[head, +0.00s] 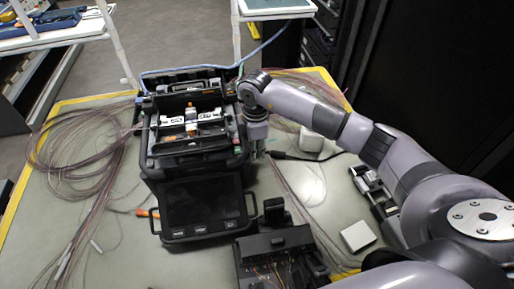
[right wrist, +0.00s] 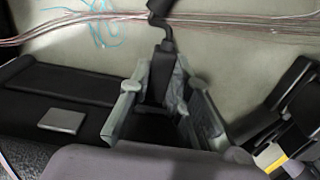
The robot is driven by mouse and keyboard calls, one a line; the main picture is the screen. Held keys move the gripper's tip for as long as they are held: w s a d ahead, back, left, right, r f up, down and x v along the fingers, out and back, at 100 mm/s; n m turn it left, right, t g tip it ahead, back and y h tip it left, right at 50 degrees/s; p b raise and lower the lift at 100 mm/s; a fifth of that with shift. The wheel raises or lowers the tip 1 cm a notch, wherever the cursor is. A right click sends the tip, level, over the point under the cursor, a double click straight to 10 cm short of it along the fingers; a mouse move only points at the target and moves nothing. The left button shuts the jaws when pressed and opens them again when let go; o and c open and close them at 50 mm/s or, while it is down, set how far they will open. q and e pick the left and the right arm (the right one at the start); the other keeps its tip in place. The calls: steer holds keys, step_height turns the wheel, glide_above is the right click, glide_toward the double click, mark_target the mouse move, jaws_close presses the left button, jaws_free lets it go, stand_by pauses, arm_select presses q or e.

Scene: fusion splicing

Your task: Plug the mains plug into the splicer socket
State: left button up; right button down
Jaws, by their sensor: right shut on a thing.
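The splicer (head: 195,165) is a black boxy machine with an open top and a dark front screen, standing on the table. My right gripper (head: 258,152) is low beside the splicer's right side. In the right wrist view my right gripper (right wrist: 163,108) is shut on the black mains plug (right wrist: 160,75), which sits between the two grey fingers. The plug's black cable (head: 300,157) runs off to the right in the head view. The splicer socket is not visible, and I cannot tell whether the plug touches it. My left gripper is not in view.
A black device (head: 275,253) stands at the front. A white block (head: 357,236) and a white box (head: 311,140) lie to the right. Loose fibre coils (head: 80,150) cover the left of the table. A blue cable (head: 262,48) runs behind the splicer.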

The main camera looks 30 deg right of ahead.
steer(key=shift+w+a, duration=0.1)
steer(key=shift+a, duration=0.3)
stand_by(0.4)
steer(key=c, duration=1.4)
jaws_free()
step_height(320, 180, up, 12)
